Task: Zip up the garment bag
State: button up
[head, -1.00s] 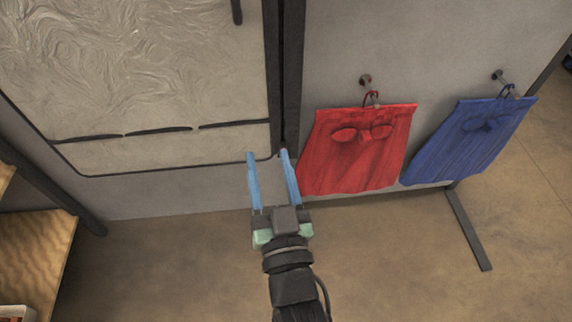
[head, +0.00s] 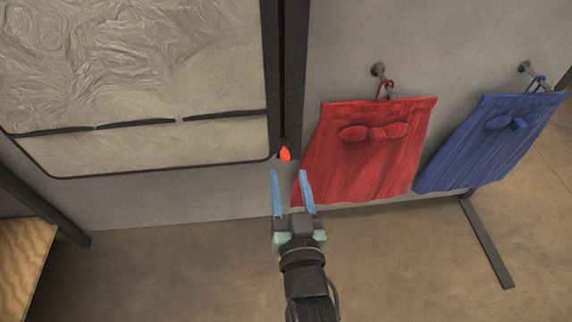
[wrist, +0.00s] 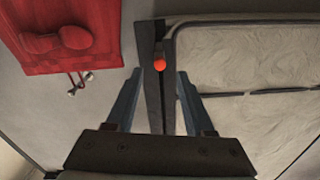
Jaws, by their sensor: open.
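The garment bag (head: 150,85) is a pale, crinkled panel with dark edging on the grey board at the upper left. A dark zip strip (head: 285,70) runs down its right edge. A small orange-red zip pull (head: 285,153) sits at the strip's lower end. My gripper (head: 290,172) is open and empty, with its blue fingers just below the pull. In the wrist view the pull (wrist: 159,65) shows beyond and between the open fingertips (wrist: 157,73), apart from both. The garment bag (wrist: 250,60) is on the right there.
A red cloth piece (head: 370,155) hangs from a peg (head: 378,70) close to the right of the strip. A blue cloth piece (head: 490,150) hangs farther right. A wooden surface (head: 22,260) is at the lower left.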

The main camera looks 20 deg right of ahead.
aim_at(286, 160)
jog(key=shift+b+x, duration=0.75)
jog(key=shift+x, duration=1.85)
jog(key=shift+d, duration=0.1)
grip_shut()
